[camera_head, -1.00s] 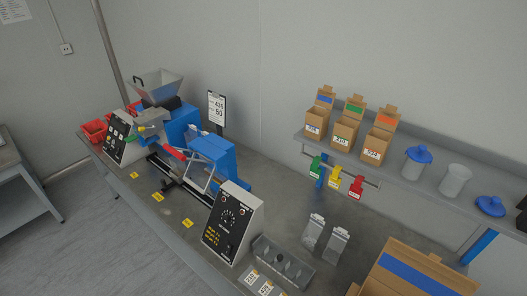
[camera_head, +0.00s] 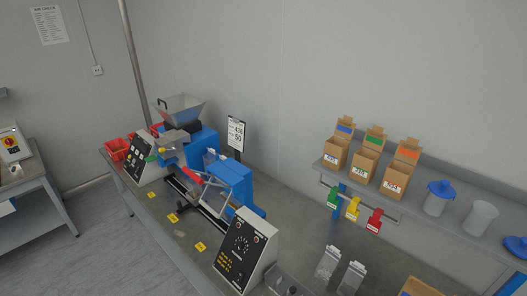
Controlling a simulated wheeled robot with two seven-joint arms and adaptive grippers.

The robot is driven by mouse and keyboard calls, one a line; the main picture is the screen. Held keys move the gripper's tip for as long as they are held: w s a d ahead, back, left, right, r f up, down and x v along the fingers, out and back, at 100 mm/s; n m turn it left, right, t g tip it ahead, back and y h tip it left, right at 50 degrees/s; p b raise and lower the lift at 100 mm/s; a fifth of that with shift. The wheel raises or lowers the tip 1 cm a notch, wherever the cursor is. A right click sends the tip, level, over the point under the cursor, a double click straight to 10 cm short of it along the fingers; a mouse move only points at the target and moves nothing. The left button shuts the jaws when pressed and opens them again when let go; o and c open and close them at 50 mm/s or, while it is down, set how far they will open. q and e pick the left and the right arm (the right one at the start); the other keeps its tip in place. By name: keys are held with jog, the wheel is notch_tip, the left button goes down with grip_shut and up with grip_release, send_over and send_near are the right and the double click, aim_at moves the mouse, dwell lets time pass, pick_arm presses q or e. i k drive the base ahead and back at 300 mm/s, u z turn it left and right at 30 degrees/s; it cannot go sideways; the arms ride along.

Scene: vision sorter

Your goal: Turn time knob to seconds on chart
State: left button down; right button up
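The control box (camera_head: 244,251) stands at the front of the bench, with a round time knob (camera_head: 241,246) and dial marks on its black sloping face. The knob's exact setting is too small to read. The chart (camera_head: 236,133) is a white sheet on a dark stand behind the machine, with large figures that look like 436 and 50. A second control panel (camera_head: 138,158) with several buttons sits at the bench's left end. Neither of my grippers is in view.
Red bins (camera_head: 118,148) stand at the far left. A shelf (camera_head: 400,196) with cardboard boxes (camera_head: 365,163) and jars is at right. Open floor lies in front of the bench.

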aim_at(239, 245)
jog(key=z, duration=0.05)
jog(key=k, duration=1.25)
jog(key=u, duration=0.85)
jog(key=i, duration=0.6)
jog(key=u, duration=0.85)
jog(key=i, duration=0.65)
jog(key=z, duration=0.65)
jog(key=i, duration=0.7)
jog(key=z, duration=0.8)
